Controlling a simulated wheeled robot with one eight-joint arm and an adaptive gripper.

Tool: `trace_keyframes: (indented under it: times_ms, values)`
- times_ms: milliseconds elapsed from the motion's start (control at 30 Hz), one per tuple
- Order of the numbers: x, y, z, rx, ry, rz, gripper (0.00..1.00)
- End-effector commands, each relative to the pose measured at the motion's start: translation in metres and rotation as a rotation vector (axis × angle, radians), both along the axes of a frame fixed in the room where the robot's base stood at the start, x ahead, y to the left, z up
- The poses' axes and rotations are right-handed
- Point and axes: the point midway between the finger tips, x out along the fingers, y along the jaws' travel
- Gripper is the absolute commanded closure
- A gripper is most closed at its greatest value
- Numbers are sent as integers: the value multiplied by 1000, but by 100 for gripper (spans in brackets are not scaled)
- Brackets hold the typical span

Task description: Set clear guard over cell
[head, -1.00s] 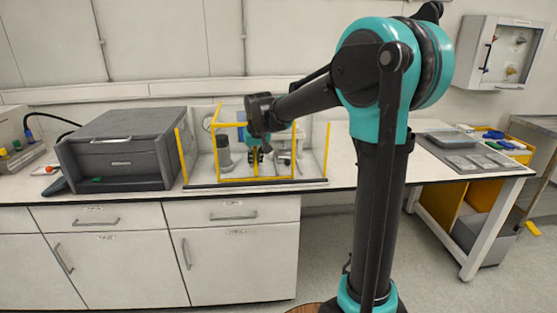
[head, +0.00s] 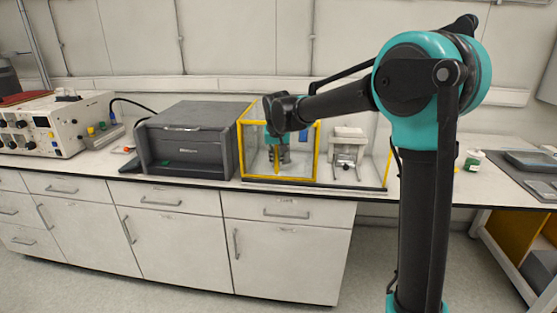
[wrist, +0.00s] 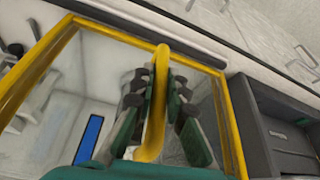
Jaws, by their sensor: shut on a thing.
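The clear guard (head: 318,150) is a see-through box with a yellow frame. In the head view it stands upright at the left part of the bench bay, right beside the grey box. My gripper (head: 277,172) is at its front face. In the wrist view my gripper (wrist: 160,85) is shut on the guard's yellow handle (wrist: 155,110), and the yellow frame (wrist: 232,130) surrounds it. I cannot tell whether the guard's lower edge touches the bench.
A grey box (head: 190,140) stands close on the guard's left. A white device (head: 348,150) stands to its right, near a yellow post (head: 389,165). A dark strip (head: 345,187) runs along the bay's front edge. White panels (head: 350,100) rise behind.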

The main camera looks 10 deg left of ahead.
Motion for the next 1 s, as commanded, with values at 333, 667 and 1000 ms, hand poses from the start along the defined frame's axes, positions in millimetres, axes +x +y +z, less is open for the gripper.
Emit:
trace_keyframes:
  times_ms: [333,667,1000]
  values:
    - [0,4,1,7,-2,5,66]
    - [-2,3,6,5,-1,4,66]
    - [-26,-2,63,5,-2,5,66]
